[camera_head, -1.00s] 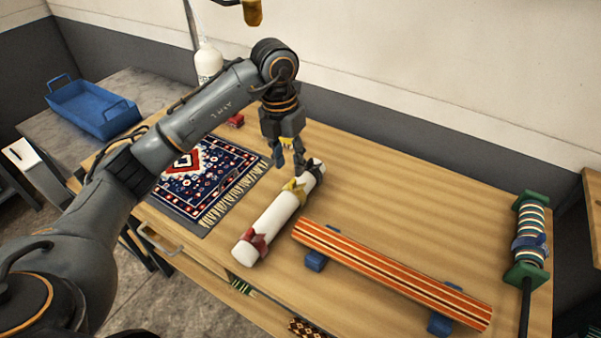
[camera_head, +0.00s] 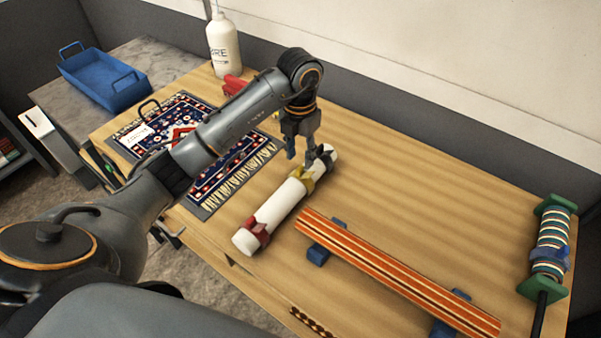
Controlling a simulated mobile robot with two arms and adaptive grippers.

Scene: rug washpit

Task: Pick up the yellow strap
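The yellow strap (camera_head: 308,183) wraps around a white roll (camera_head: 279,206) lying diagonally on the wooden table. A red strap (camera_head: 257,234) is at the roll's near end and a dark strap (camera_head: 326,157) at its far end. My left gripper (camera_head: 301,160) points down just above and behind the yellow strap, near the far part of the roll. Its fingers are apart with nothing seen between them. Whether a fingertip touches the strap or roll is unclear. My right gripper is out of view.
A patterned rug (camera_head: 239,168) lies left of the roll, partly behind my arm. A striped orange piece (camera_head: 400,273) rests on blue supports (camera_head: 318,254) to the right. A white bottle (camera_head: 224,48) stands at the back. A green-ended spool (camera_head: 551,240) is far right.

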